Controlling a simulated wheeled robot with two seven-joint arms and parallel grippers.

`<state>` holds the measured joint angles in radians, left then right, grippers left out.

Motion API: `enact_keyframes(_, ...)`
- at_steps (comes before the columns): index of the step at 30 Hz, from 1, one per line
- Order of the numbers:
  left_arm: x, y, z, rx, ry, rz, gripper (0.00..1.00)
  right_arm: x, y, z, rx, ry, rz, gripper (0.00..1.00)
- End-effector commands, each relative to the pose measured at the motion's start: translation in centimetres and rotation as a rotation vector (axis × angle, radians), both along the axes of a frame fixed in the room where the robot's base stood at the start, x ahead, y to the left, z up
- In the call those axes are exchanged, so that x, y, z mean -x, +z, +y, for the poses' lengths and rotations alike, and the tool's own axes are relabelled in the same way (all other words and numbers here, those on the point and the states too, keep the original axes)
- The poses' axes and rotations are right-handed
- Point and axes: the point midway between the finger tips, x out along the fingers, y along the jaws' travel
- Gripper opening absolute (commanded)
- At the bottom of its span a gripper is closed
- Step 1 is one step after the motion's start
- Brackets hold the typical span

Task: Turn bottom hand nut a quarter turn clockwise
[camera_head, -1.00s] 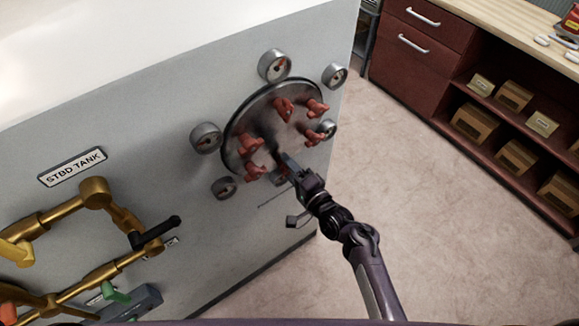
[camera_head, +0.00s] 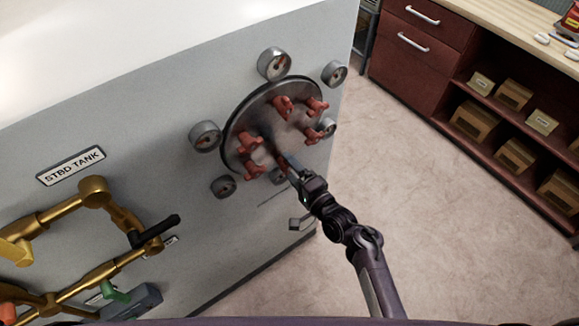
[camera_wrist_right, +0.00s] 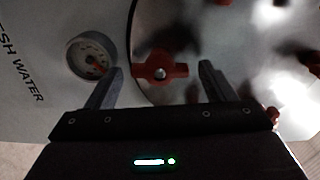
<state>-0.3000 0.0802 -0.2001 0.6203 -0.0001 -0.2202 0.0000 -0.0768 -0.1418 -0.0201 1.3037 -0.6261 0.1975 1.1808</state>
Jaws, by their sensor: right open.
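A round grey metal plate (camera_head: 262,112) on the tank wall carries several red hand nuts. The bottom hand nut (camera_wrist_right: 160,72) shows in the right wrist view as a red two-winged nut with a bright centre, its wings lying nearly level. In the head view it is mostly hidden by my right gripper (camera_head: 287,164). That gripper is open, and in the wrist view its two fingers stand left and right of the nut, with a visible gap on each side. Other red nuts sit on the plate at upper middle (camera_head: 283,107), right (camera_head: 314,136) and left (camera_head: 249,143). My left gripper is not in view.
Round gauges (camera_head: 205,136) surround the plate; one gauge (camera_wrist_right: 91,57) is close to the left finger in the wrist view. Brass pipes (camera_head: 95,192) with valve handles are at lower left. A dark red shelf unit (camera_head: 425,60) stands across clear floor.

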Motion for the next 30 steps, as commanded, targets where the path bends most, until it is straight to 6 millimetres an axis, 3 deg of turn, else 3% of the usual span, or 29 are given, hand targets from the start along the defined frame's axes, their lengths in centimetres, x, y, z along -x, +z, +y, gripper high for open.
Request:
enact_keyframes(6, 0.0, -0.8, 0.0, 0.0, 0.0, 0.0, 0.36, 3.3, -0.3, -2.3, 0.002, 0.0, 0.003, 0.76)
enact_keyframes(12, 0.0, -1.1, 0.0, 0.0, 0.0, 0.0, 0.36, 5.0, -0.2, -3.7, 0.002, -0.001, 0.002, 0.76)
enact_keyframes(30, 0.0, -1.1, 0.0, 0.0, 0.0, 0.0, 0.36, 5.3, -0.1, -3.9, 0.002, -0.001, 0.002, 0.76)
